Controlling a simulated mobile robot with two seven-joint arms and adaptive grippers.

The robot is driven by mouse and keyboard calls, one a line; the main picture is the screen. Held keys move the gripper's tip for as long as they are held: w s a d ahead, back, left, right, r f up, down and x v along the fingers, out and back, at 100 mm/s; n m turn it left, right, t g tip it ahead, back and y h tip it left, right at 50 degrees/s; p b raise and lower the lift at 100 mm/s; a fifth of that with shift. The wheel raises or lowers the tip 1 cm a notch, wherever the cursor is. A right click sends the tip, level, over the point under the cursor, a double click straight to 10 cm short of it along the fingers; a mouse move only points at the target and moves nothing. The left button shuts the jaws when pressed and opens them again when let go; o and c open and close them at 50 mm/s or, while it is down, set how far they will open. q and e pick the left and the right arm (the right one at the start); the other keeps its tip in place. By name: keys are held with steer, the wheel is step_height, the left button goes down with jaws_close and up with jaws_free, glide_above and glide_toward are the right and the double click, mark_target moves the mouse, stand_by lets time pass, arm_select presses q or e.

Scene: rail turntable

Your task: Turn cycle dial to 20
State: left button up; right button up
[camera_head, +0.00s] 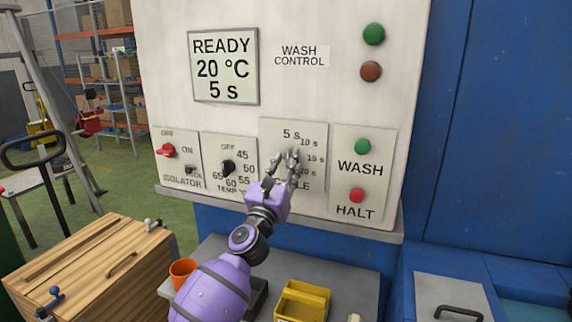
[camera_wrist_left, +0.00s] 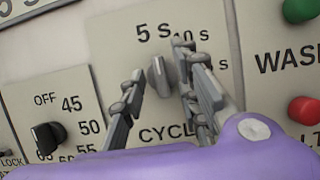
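The cycle dial (camera_wrist_left: 159,76) is a grey knob on the plate marked CYCLE (camera_head: 316,140), with marks 5 s, 10 s, 15 s and 20 s. In the left wrist view it points up towards 5 s. My left gripper (camera_head: 287,158) is open in front of it, hiding the dial in the head view. In the left wrist view its fingers (camera_wrist_left: 158,88) stand on either side of the dial, with a gap at the left; contact at the right is unclear. The display (camera_head: 224,67) reads READY, 20 °C, 5 s. My right gripper is not in view.
Left of the dial are the black temperature knob (camera_head: 229,167) and red isolator switch (camera_head: 166,151). Right of it are the green WASH button (camera_head: 363,146) and red HALT button (camera_head: 357,195). Below stand a yellow bin (camera_head: 302,301) and orange cup (camera_head: 182,271).

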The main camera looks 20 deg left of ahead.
arm_select(q)
steer(key=shift+w+r, duration=0.1)
steer(key=c, duration=0.7)
jaws_close()
steer(key=shift+r, duration=0.1)
